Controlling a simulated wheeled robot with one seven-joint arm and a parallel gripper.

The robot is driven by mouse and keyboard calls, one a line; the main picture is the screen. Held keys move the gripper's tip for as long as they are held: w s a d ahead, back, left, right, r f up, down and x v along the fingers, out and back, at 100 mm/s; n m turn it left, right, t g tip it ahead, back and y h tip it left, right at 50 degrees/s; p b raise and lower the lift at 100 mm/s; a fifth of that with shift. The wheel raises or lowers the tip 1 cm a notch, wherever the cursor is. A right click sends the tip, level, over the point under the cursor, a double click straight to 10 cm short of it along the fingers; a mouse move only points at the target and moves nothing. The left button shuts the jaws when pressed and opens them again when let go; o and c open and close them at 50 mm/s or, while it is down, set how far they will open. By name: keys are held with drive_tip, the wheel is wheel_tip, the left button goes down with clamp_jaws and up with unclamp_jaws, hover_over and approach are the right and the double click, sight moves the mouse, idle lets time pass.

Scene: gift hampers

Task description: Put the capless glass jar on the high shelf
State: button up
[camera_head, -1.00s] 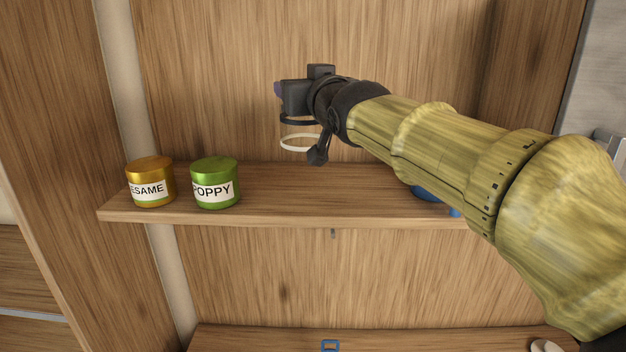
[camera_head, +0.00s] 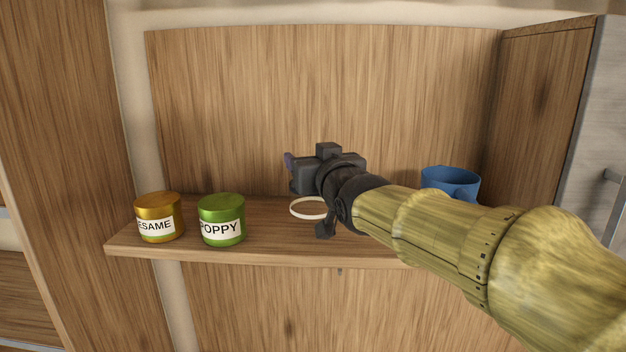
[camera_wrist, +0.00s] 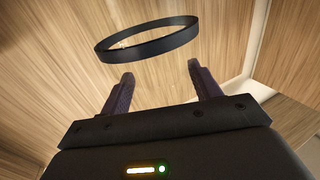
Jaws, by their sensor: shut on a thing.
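My gripper (camera_head: 291,172) is over the shelf (camera_head: 270,252), right of the labelled jars. In the wrist view its two fingers (camera_wrist: 160,76) stand apart, shut on the capless glass jar, whose clear wall is barely visible between them. A dark ring (camera_wrist: 150,48), seemingly part of the jar, shows beyond the fingertips. In the head view a pale ring (camera_head: 308,217), seemingly the jar's lower end, shows below my gripper against the shelf top. I cannot tell whether it touches the shelf. My wrist hides part of the jar.
A gold-lidded SESAME jar (camera_head: 158,218) and a green POPPY jar (camera_head: 222,220) stand at the shelf's left end. A blue mug (camera_head: 450,182) stands at the right, partly behind my arm. A wooden back panel (camera_head: 250,100) rises behind. Shelf room shows between POPPY and the pale ring.

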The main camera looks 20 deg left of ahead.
drive_tip(key=shift+s, duration=0.1)
drive_tip(key=shift+f+p, duration=0.75)
drive_tip(key=shift+f, duration=1.3)
drive_tip(key=shift+d, duration=0.1)
drive_tip(key=o, duration=1.4)
drive_tip(key=shift+f, duration=0.1)
drive_tip(key=b+v, duration=0.5)
drive_tip(key=v, duration=0.7)
